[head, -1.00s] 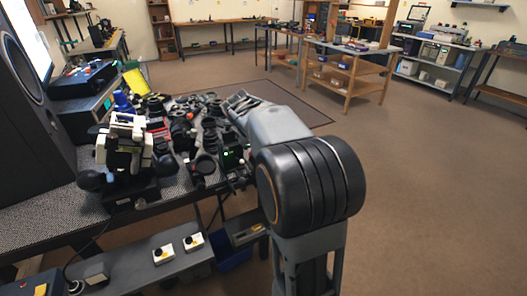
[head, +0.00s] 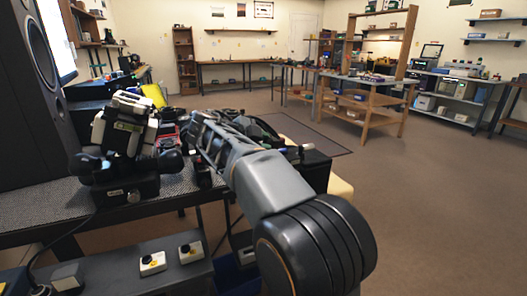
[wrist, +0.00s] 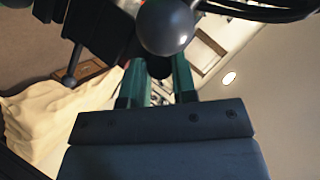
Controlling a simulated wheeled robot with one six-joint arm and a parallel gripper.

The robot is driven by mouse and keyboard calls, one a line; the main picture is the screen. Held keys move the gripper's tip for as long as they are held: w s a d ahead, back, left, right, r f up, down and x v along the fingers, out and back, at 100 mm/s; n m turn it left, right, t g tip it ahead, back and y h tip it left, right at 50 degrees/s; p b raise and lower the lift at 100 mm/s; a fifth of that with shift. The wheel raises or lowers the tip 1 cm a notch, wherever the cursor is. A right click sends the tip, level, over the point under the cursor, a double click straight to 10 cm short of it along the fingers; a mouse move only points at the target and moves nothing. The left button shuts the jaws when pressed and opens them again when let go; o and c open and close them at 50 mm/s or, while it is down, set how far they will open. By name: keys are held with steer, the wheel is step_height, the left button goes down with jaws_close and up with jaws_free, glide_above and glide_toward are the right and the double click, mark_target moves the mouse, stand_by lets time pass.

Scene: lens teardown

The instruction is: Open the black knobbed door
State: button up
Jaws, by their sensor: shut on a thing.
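In the wrist view my gripper (wrist: 158,85) has its two green fingers closed around a small dark part (wrist: 159,67), which looks like a knob. A smooth grey ball (wrist: 166,26) sits just beyond it. A black slab-like body (wrist: 105,32) lies to the upper left; I cannot tell whether it is the door. In the head view my forearm hides the fingers and most of what they hold. A black box (head: 315,172) shows partly beside my arm. I cannot make out the door's edges or how far it stands open.
A black-and-cream instrument with round side knobs (head: 125,140) stands on the dark bench (head: 58,205) at left. A tall black speaker-like cabinet (head: 35,100) is behind it. A pale surface (wrist: 55,115) shows in the wrist view. The brown floor (head: 440,200) at right is clear.

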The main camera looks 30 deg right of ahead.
stand_by(0.4)
steer(key=o, duration=0.9)
steer(key=shift+o, duration=0.2)
steer(key=shift+r, duration=0.3)
steer(key=s+a+r+p, duration=0.4)
steer(key=s+r, duration=0.8)
steer(key=s, duration=0.1)
steer(key=shift+s+r, duration=0.15)
steer(key=shift+s, duration=0.05)
